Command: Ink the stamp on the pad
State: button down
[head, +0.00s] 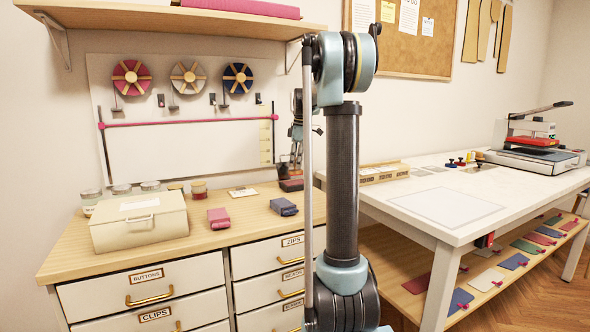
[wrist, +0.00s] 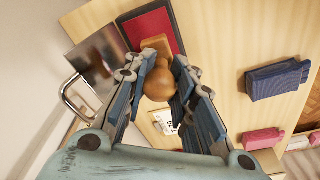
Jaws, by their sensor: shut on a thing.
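My gripper (wrist: 160,75) is shut on the wooden stamp (wrist: 158,83), with its blue-padded fingers on either side of the round brown knob. The stamp's tan block (wrist: 156,43) points away from the wrist and overlaps the lower part of the red ink pad (wrist: 149,24) in the wrist view. I cannot tell whether it touches the pad. The pad lies in a dark case on the wooden counter. In the head view my gripper (head: 297,132) is above the counter's back right, partly hidden by my arm. The dark pad (head: 291,185) shows below it.
A metal cup (wrist: 97,62) with a handle stands left of the pad. A small card (wrist: 166,122), a blue clip-like block (head: 283,207), a pink one (head: 219,218) and a cream box (head: 139,220) are on the counter. A white table (head: 450,207) stands right.

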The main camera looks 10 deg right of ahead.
jog(key=shift+r, duration=1.65)
